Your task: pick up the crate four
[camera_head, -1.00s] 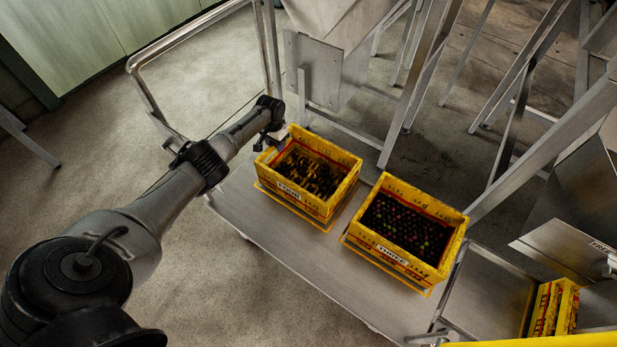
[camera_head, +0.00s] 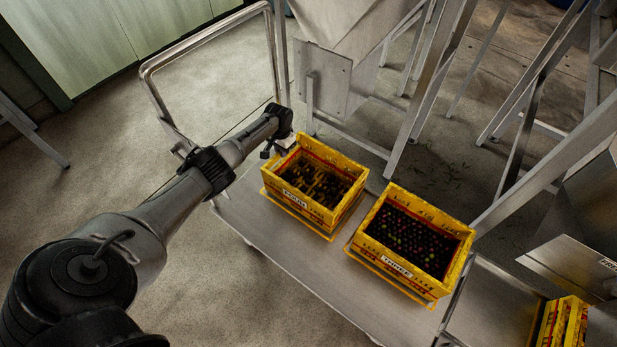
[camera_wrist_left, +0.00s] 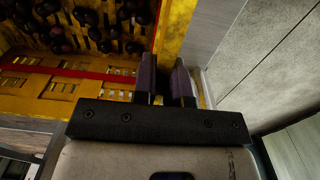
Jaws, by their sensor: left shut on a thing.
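Crate four (camera_head: 293,199) is a yellow crate with a "FOUR" label and dark round fruit inside. It sits on a metal cart, and it shows in the left wrist view (camera_wrist_left: 62,88) with a red stripe inside. My left gripper (camera_head: 279,151) is at the crate's left corner in the head view. In the left wrist view its two dark fingers (camera_wrist_left: 165,85) straddle the yellow crate wall, shut on it. The exact contact is partly hidden by the fingers. My right gripper is not in view.
Crate three (camera_head: 395,266), also full of fruit, stands to the right on the same cart (camera_head: 300,262). The cart's tubular handle (camera_head: 200,42) rises at the back left. Metal machine legs (camera_head: 425,90) stand close behind the crates. More yellow crates (camera_head: 562,325) show at lower right.

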